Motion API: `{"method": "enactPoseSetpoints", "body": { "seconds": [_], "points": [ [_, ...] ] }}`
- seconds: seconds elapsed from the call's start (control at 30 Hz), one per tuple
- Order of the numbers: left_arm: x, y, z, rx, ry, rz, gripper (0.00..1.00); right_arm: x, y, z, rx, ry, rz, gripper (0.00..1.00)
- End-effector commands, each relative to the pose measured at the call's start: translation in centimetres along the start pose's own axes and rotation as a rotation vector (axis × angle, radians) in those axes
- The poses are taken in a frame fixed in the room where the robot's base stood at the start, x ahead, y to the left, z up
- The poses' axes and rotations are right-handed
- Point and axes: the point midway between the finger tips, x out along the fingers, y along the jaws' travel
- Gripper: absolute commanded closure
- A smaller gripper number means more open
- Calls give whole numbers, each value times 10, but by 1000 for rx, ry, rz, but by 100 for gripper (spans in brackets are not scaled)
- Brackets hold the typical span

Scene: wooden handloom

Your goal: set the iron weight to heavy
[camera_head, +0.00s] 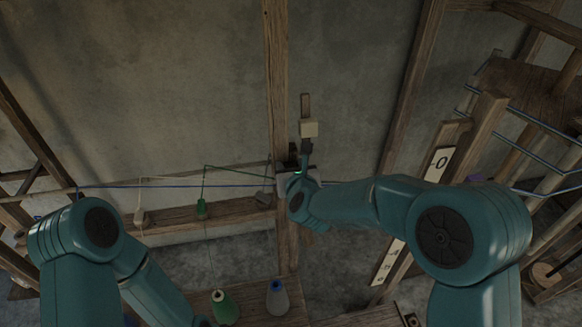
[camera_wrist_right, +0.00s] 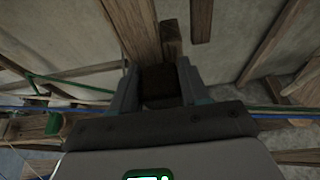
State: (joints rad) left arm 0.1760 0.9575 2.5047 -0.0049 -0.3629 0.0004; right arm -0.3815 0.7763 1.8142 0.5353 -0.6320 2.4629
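My right gripper (camera_head: 297,172) is at the upright wooden post in the middle of the head view, partly hidden by its own arm. In the right wrist view its two grey fingers (camera_wrist_right: 160,88) stand apart, one on each side of a dark brown block (camera_wrist_right: 158,80). The block may be the iron weight. It fills the gap, but I cannot tell whether the fingers press on it. A cream block (camera_head: 309,128) sits on a narrow wooden slat just above the gripper. My left arm is low at the left, its gripper out of the picture.
The wooden post (camera_head: 275,90) rises behind my right gripper. A green spool (camera_head: 224,306) and a grey cone (camera_head: 277,298) stand below. A marked plank (camera_head: 439,163) and loom frame are at right.

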Motion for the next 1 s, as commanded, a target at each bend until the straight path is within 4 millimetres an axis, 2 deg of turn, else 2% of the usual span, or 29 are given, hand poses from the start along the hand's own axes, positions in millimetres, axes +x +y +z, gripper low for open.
{"method": "enactPoseSetpoints", "body": {
  "seconds": [0.13,0.23,0.4,0.5,0.7,1.0],
  "points": [
    [6,-2,0,0,0,0,0,-2,0,-3,1,-1,0,100],
    [23,-8,0,0,0,0,0,-10,0,-10,0,-4,0,100],
    [59,-21,-1,0,0,0,0,-40,0,-25,2,-6,2,100],
    [72,-26,-1,0,0,0,0,-61,1,-30,2,-6,3,100],
    [81,-29,-2,0,0,0,0,-86,0,-36,0,-3,2,100],
    [80,-29,-2,0,0,0,0,-88,0,-37,0,3,2,100]
  ]
}}
